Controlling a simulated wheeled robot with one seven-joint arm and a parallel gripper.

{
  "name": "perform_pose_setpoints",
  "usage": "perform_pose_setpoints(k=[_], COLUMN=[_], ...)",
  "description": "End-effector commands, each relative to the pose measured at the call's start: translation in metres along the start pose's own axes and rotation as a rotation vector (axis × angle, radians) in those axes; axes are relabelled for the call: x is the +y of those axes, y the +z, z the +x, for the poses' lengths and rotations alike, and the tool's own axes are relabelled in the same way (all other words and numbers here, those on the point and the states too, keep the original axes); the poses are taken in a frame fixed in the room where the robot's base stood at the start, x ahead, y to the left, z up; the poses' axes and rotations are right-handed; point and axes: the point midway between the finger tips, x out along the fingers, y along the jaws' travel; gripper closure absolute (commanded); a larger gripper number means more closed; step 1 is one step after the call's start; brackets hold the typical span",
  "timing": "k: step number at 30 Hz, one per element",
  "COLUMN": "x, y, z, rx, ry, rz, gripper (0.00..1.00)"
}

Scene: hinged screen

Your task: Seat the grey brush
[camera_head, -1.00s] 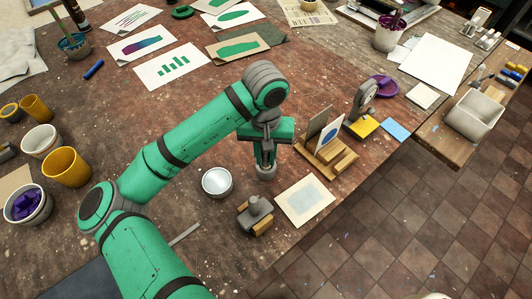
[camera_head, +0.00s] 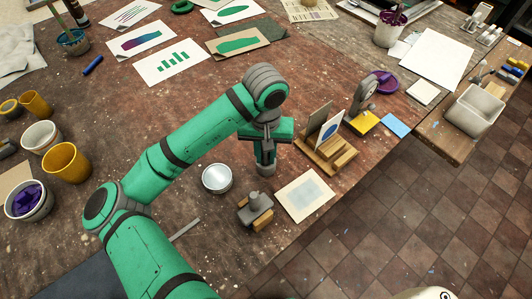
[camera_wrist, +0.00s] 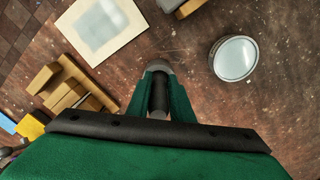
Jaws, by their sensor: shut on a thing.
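My gripper (camera_head: 265,160) points down over the brown table, shut on a grey, round-ended thing that looks like the grey brush (camera_head: 265,170). In the wrist view, its dark shaft (camera_wrist: 158,92) stands between the two green fingers, with a lighter grey end beyond them. My fingers hide part of it, and I cannot tell whether its end touches the table. A grey block with a short round post and wooden sides (camera_head: 257,207) stands just in front of my gripper. A wooden stand (camera_head: 338,158) holding upright cards is to the right.
A white round dish (camera_head: 217,179) sits left of my gripper; it also shows in the wrist view (camera_wrist: 234,58). A sheet with a pale blue square (camera_head: 305,194) lies near the table edge. Cups (camera_head: 67,163) stand at the left. Bare table lies behind my gripper.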

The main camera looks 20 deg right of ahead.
Motion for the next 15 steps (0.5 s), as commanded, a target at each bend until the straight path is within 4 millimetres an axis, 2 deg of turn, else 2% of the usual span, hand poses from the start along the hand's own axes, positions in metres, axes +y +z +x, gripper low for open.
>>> perform_pose_setpoints(k=[1, 3, 4, 15], x=[0.0000, 0.0001, 0.0000, 0.0003], y=[0.0000, 0.0000, 0.0000, -0.0003], z=[0.0000, 0.0000, 0.0000, -0.0049], rx=[0.000, 0.000, 0.000, 0.001], ry=[0.000, 0.000, 0.000, 0.000], rz=[0.000, 0.000, 0.000, 0.000], gripper=[0.78, 0.61, 0.58, 0.58])
